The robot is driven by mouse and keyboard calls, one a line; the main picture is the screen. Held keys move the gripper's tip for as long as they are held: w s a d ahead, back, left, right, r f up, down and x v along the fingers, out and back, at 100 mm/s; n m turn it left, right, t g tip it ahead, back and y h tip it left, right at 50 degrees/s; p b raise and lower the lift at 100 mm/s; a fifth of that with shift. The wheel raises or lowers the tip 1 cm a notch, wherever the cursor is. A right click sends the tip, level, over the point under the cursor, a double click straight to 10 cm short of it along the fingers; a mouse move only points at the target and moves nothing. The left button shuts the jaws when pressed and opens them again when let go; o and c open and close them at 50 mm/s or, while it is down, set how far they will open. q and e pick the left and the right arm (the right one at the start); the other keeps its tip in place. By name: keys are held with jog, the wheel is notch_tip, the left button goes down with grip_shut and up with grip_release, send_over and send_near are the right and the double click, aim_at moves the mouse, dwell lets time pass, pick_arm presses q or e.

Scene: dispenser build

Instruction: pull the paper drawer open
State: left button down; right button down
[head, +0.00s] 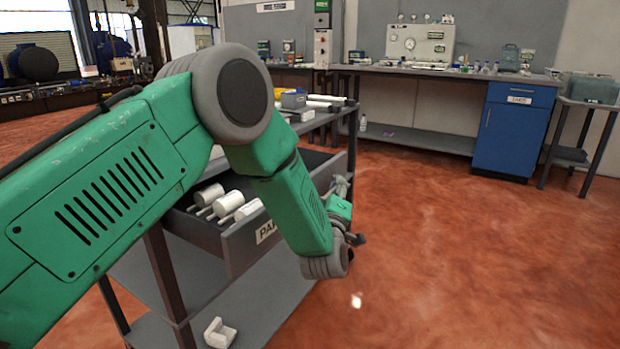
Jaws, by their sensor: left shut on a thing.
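The paper drawer (238,249) stands pulled out from under the bench top on the left, its front facing right and its label partly hidden by my arm. White rolls with handles lie inside it. My left arm crosses in front of the drawer and bends back toward its front. My left gripper (340,187) is at the far part of the drawer front, shut on what seems to be the drawer's handle. The handle itself is hidden by the gripper and wrist. My right gripper is out of view.
The drawer's bench has a lower shelf (215,290) with a white bracket-like part (220,333) on it. Small items lie on the bench top. A blue cabinet (512,130) and long workbench stand at the back. The red floor (450,250) on the right is clear.

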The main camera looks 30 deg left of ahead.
pick_arm(q)
jog(key=s+d, duration=0.1)
jog(key=d, duration=0.9)
jog(key=shift+f, duration=0.4)
jog(key=shift+d, duration=0.1)
jog(key=c, duration=1.6)
grip_release()
jog(key=shift+r, duration=0.15)
jog(key=v, duration=1.2)
